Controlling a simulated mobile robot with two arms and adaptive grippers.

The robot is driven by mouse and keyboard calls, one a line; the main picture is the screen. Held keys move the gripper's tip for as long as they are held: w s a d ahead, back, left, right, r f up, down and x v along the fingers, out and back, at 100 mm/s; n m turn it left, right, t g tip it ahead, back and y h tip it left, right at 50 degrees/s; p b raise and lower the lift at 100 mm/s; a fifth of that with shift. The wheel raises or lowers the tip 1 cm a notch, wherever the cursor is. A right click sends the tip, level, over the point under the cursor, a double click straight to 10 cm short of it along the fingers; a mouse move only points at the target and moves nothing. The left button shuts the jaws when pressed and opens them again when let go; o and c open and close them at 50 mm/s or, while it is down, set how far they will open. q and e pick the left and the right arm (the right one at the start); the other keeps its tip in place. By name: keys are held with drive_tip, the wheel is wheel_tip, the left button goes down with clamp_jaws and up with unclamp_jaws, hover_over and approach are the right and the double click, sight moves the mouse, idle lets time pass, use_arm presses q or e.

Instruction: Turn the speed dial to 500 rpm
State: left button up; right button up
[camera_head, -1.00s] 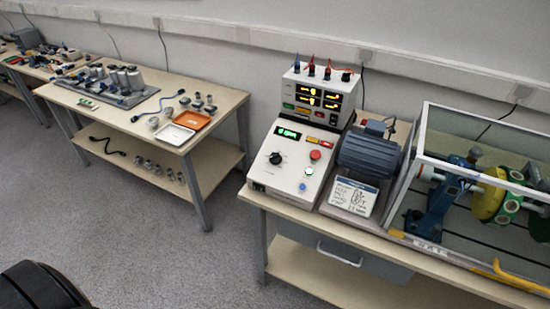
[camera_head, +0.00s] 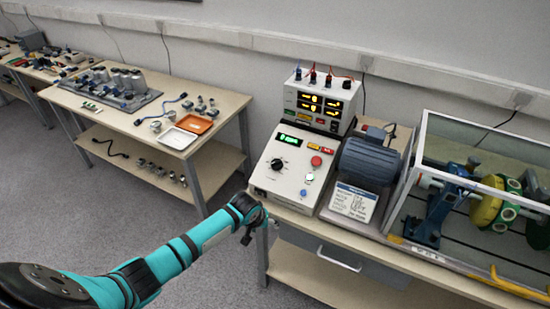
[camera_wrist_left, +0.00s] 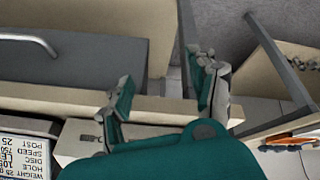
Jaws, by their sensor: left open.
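The speed dial (camera_head: 277,164) is a black round knob on the sloped front of the white control box (camera_head: 262,182). A green display (camera_head: 288,139) sits above it, its digits too small to read surely. My left gripper (camera_head: 250,232) is open and empty, in front of the bench's left front corner, below the control box and apart from the dial. In the left wrist view the two fingers (camera_wrist_left: 163,90) are spread, with the bench edge between and behind them. The dial does not show in that view. My right gripper is not in view.
A red button (camera_head: 316,161) sits right of the dial. A meter box with cables (camera_head: 319,100), a motor (camera_head: 368,161) and a clear-walled rotor enclosure (camera_head: 425,135) stand on the bench. A drawer handle (camera_head: 339,259) is below. Open floor separates the left table (camera_head: 225,103).

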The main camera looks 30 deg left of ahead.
use_arm(q)
drive_tip(key=w+a+r+n, duration=0.1)
drive_tip(key=w+r, duration=0.2)
drive_tip(key=r, duration=0.5)
drive_tip(key=w+r+n, duration=0.1)
drive_tip(key=w+r, duration=0.2)
drive_tip(key=r, duration=0.6)
drive_tip(key=n+p, duration=0.1)
drive_tip(key=n, duration=0.1)
approach(275, 162)
drive_tip(key=shift+n+t+y, duration=0.3)
drive_tip(key=shift+t, duration=0.1)
drive_tip(key=x, duration=0.4)
drive_tip(key=p+x, duration=0.1)
drive_tip(key=x, duration=0.4)
drive_tip(key=shift+s+d+f, duration=0.15)
drive_tip(key=shift+d+f, duration=0.1)
drive_tip(key=shift+f, duration=0.05)
drive_tip(key=c, duration=1.1)
